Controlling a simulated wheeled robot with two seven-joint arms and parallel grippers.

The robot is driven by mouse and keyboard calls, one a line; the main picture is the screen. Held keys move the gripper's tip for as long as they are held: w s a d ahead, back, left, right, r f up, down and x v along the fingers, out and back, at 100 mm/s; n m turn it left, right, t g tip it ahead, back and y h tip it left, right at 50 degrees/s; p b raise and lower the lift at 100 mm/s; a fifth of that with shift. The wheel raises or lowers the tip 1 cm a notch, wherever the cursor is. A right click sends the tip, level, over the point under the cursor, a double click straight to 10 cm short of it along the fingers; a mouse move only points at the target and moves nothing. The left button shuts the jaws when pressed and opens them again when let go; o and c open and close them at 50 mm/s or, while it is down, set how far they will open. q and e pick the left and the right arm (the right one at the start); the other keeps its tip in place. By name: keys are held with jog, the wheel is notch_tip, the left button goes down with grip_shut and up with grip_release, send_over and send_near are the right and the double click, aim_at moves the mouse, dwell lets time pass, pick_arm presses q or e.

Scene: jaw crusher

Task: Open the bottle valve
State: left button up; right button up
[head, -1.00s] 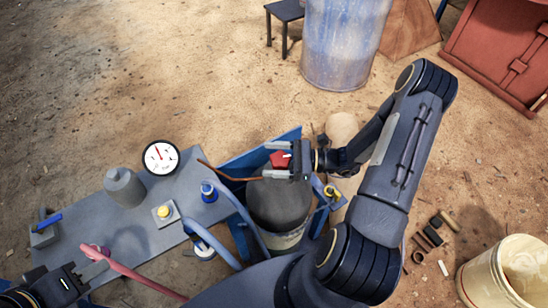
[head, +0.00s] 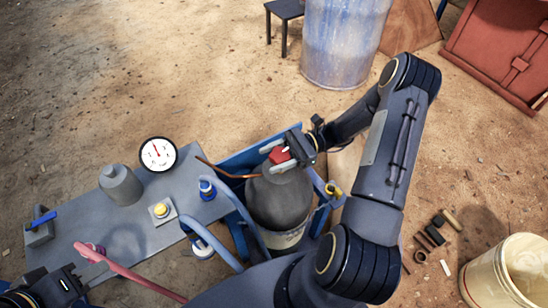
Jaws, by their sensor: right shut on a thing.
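The red bottle valve (head: 280,156) sits on top of the dark grey gas bottle (head: 279,198), which stands in a blue frame. My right gripper (head: 269,158) has its two light fingers on either side of the valve and is shut on it. The gripper is tilted, with its fingers pointing down and left in the head view. Part of the valve is hidden by the fingers. My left gripper (head: 84,270) is at the lower left, beside a pink-red lever (head: 115,268); whether its jaws are open is unclear.
A grey bench (head: 180,205) left of the bottle carries a round gauge (head: 158,154), a grey cylinder (head: 121,185), a yellow button (head: 160,210) and a blue knob (head: 207,187). A blue-white drum (head: 342,45) stands behind. A cream bucket (head: 508,274) is at the lower right.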

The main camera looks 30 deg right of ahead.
aim_at(290, 152)
jog(key=o, duration=1)
jog(key=shift+c, duration=0.2)
jog(key=d, duration=0.8)
jog(key=shift+s+b, duration=0.2)
jog(key=shift+b, duration=0.1)
jog(key=shift+a, duration=0.1)
